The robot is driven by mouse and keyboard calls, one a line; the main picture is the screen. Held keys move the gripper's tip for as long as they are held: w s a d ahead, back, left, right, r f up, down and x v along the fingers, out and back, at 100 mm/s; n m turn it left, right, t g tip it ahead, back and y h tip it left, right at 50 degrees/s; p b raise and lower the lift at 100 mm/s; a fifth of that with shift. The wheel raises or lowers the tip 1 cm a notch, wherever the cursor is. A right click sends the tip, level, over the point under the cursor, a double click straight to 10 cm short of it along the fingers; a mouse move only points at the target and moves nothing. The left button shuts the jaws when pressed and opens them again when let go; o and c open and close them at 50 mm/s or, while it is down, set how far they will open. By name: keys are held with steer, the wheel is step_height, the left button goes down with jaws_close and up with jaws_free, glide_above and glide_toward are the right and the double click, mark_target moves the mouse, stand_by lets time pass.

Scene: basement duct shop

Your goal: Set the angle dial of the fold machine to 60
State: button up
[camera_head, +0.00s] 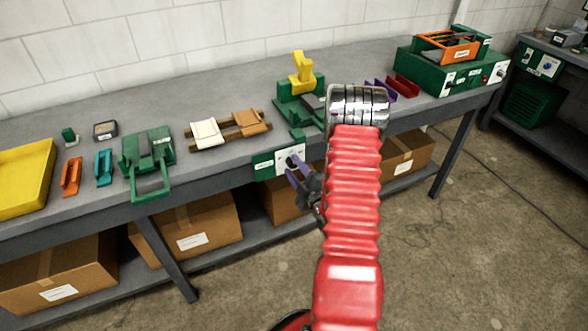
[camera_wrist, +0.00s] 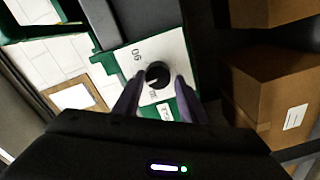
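A white dial plate (camera_head: 283,167) is on the bench front, below a green machine (camera_head: 296,108) with a yellow upper part (camera_head: 302,74). In the wrist view the plate (camera_wrist: 172,53) carries a round black dial knob (camera_wrist: 158,74) and small markings. I cannot read the knob's setting. My gripper (camera_head: 296,166) has purple fingers and is in front of the plate. In the wrist view its fingers (camera_wrist: 158,82) are apart, one on each side of the knob. I cannot tell whether they touch it. My arm hides part of the machine's right side.
The bench (camera_head: 222,164) also holds a green tool (camera_head: 148,150), orange and teal pieces, a yellow tray (camera_head: 22,180) and a green box (camera_head: 440,72) at right. Cardboard boxes (camera_head: 190,225) stand on the shelf below. The floor (camera_head: 480,230) at right is mostly clear.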

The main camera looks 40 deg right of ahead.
steer(key=shift+o, duration=1.4)
steer(key=shift+d, duration=0.1)
steer(key=shift+s, duration=0.1)
steer(key=shift+s, duration=0.15)
steer(key=v, duration=1.3)
steer(key=shift+s, duration=0.15)
